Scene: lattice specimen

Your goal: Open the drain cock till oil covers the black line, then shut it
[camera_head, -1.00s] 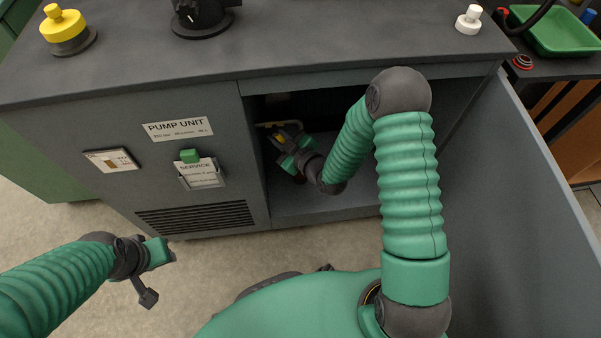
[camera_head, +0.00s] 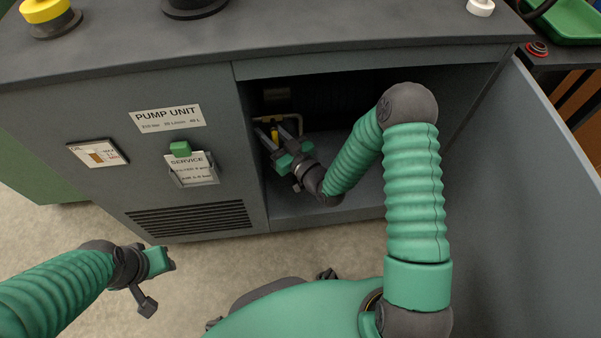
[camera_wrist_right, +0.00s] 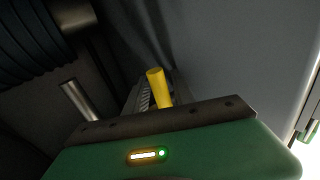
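The drain cock's yellow handle (camera_head: 275,134) shows inside the open bay of the pump unit, near its left wall. My right gripper (camera_head: 275,131) reaches into the bay, with its grey fingers apart on either side of the handle. In the right wrist view the yellow handle (camera_wrist_right: 157,87) stands between the fingers; contact cannot be made out. The oil gauge (camera_head: 97,153) on the front panel has a brown window; its black line is too small to tell. My left gripper (camera_head: 164,261) is in front of the cabinet, away from it; its finger opening is unclear.
A metal pipe (camera_head: 285,118) runs behind the handle. The service tag (camera_head: 193,168) with a green clip and the vent grille (camera_head: 190,218) are left of the bay. The open door (camera_head: 520,180) stands at the right. The bay floor (camera_head: 355,205) is clear in front.

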